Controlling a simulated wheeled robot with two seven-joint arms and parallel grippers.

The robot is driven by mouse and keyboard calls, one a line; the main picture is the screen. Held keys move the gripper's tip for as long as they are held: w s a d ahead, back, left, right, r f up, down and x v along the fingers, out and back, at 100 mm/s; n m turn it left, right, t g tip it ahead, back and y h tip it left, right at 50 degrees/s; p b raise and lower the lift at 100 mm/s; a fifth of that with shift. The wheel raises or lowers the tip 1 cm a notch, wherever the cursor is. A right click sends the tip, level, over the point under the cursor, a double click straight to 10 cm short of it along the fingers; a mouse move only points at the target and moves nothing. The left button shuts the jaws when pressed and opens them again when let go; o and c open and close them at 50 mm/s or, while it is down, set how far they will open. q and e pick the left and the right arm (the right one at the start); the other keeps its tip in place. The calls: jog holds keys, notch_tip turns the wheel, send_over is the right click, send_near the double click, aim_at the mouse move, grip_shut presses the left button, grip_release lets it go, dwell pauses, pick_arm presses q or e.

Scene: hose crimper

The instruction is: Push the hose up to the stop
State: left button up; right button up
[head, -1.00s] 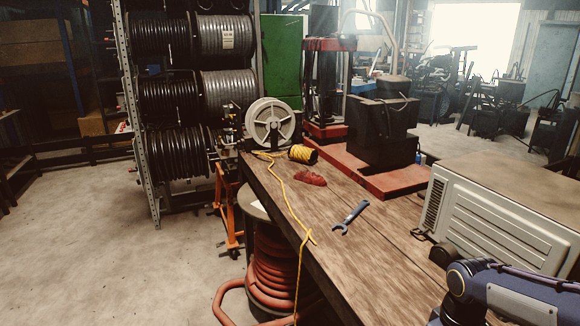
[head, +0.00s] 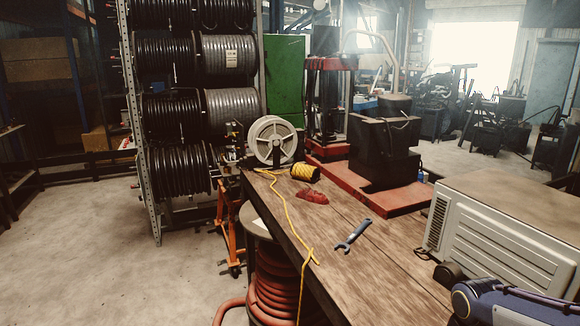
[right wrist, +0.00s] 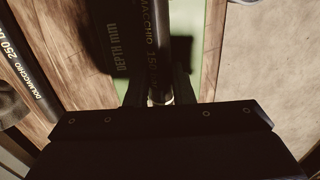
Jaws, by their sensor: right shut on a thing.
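In the right wrist view, my right gripper (right wrist: 158,92) is shut on a black hose (right wrist: 159,45) with pale lettering along it. The hose runs up the picture from between the fingers, and a lighter ring shows at its lower end by the gripper body. Beside it on the left is a dark panel marked "DEPTH mm" (right wrist: 118,45), partly in shadow. I cannot make out the stop in either view. In the head view, part of my right arm enters at lower right, with its gripper out of frame. My left gripper does not show.
A second black lettered hose (right wrist: 28,75) lies at left on the wooden bench (head: 330,270). On the bench are a blue wrench (head: 352,234), red cloth (head: 312,196), yellow rope (head: 285,205) and a pale ribbed machine (head: 500,225). Hose reels (head: 175,115) stand behind at left.

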jog(key=shift+s+d, duration=0.25)
jog(key=shift+s, duration=0.3)
jog(key=shift+s+d, duration=0.2)
jog(key=shift+s, duration=0.35)
jog(key=o, duration=1.7)
jog(key=shift+r, duration=0.1)
jog(key=shift+r+p, duration=3.95)
jog(key=shift+r, duration=0.5)
